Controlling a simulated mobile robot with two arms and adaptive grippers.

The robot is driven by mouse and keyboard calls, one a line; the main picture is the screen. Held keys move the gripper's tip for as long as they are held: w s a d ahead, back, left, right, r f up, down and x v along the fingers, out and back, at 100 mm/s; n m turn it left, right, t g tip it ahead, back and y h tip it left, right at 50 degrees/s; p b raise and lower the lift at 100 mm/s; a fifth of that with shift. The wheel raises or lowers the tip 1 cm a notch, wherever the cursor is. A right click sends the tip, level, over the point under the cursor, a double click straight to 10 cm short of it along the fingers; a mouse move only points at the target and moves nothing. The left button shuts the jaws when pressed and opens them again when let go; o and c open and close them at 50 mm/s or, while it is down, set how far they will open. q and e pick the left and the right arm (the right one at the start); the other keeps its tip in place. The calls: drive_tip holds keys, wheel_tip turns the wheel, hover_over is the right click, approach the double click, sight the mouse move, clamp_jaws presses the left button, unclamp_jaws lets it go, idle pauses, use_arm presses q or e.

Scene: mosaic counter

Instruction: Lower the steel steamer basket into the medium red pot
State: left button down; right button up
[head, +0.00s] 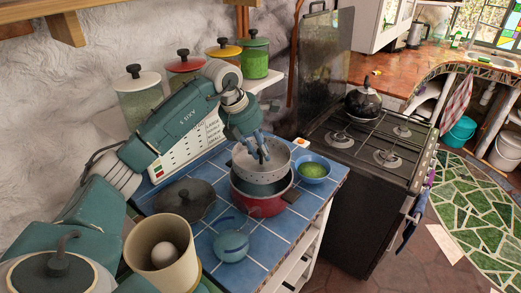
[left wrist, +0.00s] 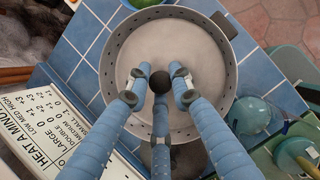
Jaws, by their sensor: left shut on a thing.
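The steel steamer basket (head: 250,172) is a round grey pan with a perforated wall. In the head view it is level over the mouth of the red pot (head: 262,207), its lower part overlapping the opening; I cannot tell how far inside it is. The pot stands on the blue tiled counter. My left gripper (head: 262,155) reaches down into the basket. In the left wrist view its blue fingers (left wrist: 160,88) are shut around the black knob (left wrist: 160,81) at the centre of the basket (left wrist: 128,42). The pot is mostly hidden there. My right gripper is in neither view.
A blue bowl with green contents (head: 313,169) stands close right of the pot. A beige cup (head: 153,268) stands near left. The stove (head: 365,150) is beyond the counter's right edge.

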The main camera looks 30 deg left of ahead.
use_arm(q)
drive_tip(key=shift+f, duration=0.1)
idle(0.3)
drive_tip(key=shift+f+b, duration=0.55)
drive_tip(key=shift+f, duration=0.05)
drive_tip(key=shift+f+b, duration=0.35)
drive_tip(key=shift+f, duration=0.2)
drive_tip(key=shift+f, duration=0.15)
